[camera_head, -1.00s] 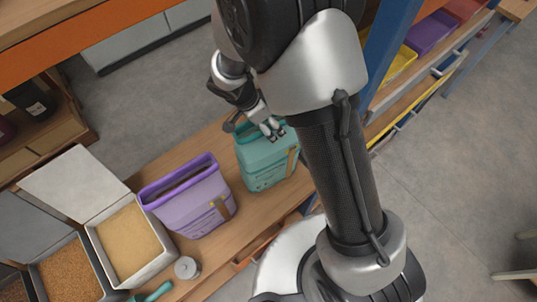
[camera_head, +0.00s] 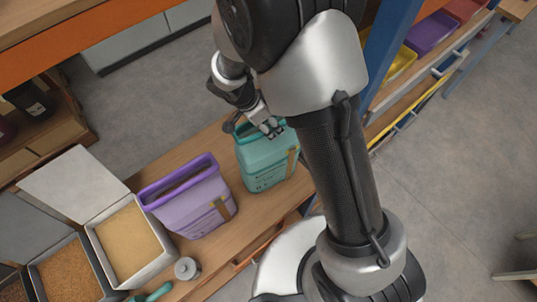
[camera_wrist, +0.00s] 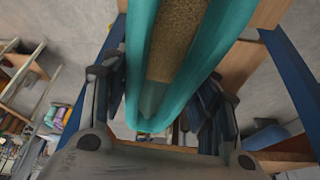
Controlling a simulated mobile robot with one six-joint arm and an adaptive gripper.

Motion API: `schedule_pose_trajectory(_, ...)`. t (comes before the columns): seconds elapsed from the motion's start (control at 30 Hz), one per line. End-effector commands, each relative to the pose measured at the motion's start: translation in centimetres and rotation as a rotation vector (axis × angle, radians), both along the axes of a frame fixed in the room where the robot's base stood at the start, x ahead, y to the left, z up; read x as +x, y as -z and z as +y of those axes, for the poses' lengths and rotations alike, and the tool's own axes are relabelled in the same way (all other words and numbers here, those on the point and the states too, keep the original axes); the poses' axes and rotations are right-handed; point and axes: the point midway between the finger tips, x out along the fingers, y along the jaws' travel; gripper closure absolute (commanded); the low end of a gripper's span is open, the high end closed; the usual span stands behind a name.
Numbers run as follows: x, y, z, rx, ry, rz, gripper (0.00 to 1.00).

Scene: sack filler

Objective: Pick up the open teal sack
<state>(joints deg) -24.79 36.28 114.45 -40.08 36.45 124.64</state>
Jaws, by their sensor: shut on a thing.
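The teal sack (camera_head: 266,163) stands upright on the wooden bench in the head view, with its mouth open at the top. In the wrist view the sack's teal rim (camera_wrist: 229,35) fills the upper middle, and tan grain shows inside its mouth. My gripper (camera_head: 270,130) is at the sack's top edge and shut on the rim. In the wrist view my gripper (camera_wrist: 158,105) has a dark finger on each side of the near end of the sack. My arm hides part of the sack's right side in the head view.
A purple sack (camera_head: 190,197) stands close to the left on the bench (camera_head: 243,205). Open grain bins (camera_head: 127,238) stand further left, with a small grey jar (camera_head: 187,268) and a teal-handled scoop (camera_head: 157,292) near them. A blue post (camera_head: 389,45) rises behind my arm.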

Motion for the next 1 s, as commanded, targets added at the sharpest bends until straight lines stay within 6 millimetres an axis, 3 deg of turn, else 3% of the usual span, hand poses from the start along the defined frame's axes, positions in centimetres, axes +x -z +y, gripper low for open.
schedule_pose_trajectory(0.5, -0.02, 0.03, -0.01, 0.000, 0.000, 0.001, 1.00)
schedule_pose_trajectory(1.0, 0.04, -0.13, 0.01, 0.000, 0.000, -0.001, 1.00)
